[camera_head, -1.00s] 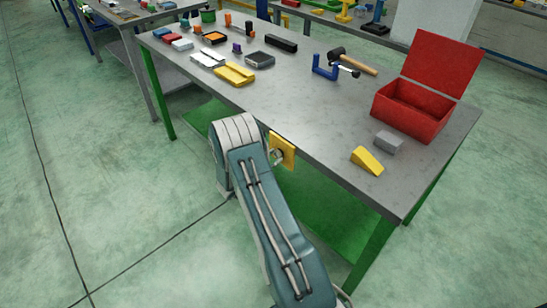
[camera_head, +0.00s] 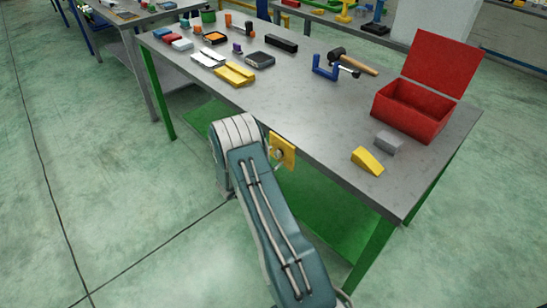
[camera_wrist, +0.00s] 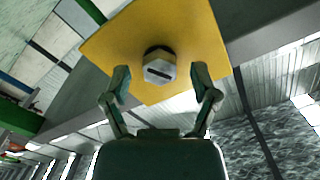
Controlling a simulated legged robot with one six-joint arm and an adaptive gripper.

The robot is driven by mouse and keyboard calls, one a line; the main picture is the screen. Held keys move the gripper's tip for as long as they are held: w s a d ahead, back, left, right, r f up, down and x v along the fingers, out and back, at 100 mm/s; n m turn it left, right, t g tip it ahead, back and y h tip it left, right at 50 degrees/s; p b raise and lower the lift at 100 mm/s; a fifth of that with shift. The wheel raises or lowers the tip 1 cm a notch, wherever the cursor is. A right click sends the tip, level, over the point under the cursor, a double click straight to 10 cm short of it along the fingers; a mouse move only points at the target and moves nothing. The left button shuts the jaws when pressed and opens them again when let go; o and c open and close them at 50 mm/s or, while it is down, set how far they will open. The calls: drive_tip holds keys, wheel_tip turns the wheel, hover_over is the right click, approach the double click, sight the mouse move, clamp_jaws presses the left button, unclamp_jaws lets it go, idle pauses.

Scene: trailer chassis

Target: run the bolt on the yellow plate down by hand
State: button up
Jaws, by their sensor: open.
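The yellow plate (camera_head: 283,151) is fixed at the near edge of the workbench, and in the wrist view the plate (camera_wrist: 200,40) fills the upper middle. The bolt (camera_wrist: 159,69) stands out from the plate, with a light hexagonal head and a dark slot across it. A dark gap or ring shows behind its head. My gripper (camera_wrist: 160,92) is open, with one finger on each side below the bolt head, apart from it. In the head view the bolt (camera_head: 279,154) shows small, and my arm hides most of the gripper.
The grey workbench (camera_head: 330,140) carries a red open box (camera_head: 412,108), a yellow wedge (camera_head: 367,160), a grey block (camera_head: 388,142), a blue clamp (camera_head: 325,68) and a hammer (camera_head: 352,62). Yellow and dark parts lie further left. Open floor (camera_head: 110,200) lies left of the bench.

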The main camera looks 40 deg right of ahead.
drive_tip(key=a, duration=1.2)
drive_tip(key=shift+s, duration=0.45)
drive_tip(key=shift+w, duration=0.1)
drive_tip(key=w+a+r+n+t+y, duration=0.2)
drive_tip(key=w+r+t+y, duration=0.15)
drive_tip(key=r, duration=0.25)
drive_tip(key=w+a+r+n+t+y, duration=0.3)
drive_tip(key=w+r+t, duration=0.1)
drive_tip(key=w+r, duration=0.15)
drive_tip(key=s+a+r+n+t+y, duration=0.2)
drive_tip(key=a+r+n+y, duration=0.25)
drive_tip(key=r, duration=0.25)
drive_tip(key=s+a+r+n+t+y, duration=0.2)
drive_tip(key=a+r+n+y, duration=0.15)
drive_tip(key=a+r, duration=0.35)
drive_tip(key=s+a+r+n+g+y, duration=0.1)
drive_tip(key=s+a+r+n+y, duration=0.15)
drive_tip(key=s, duration=0.45)
drive_tip(key=s+a+r+n+g+y, duration=0.2)
drive_tip(key=s+r+n, duration=0.15)
drive_tip(key=s, duration=0.25)
drive_tip(key=s+d+f+n+g+h, duration=0.1)
drive_tip(key=s+n+g, duration=0.3)
drive_tip(key=s, duration=1.5)
drive_tip(key=shift+d+f, duration=0.4)
drive_tip(key=shift+f, duration=0.3)
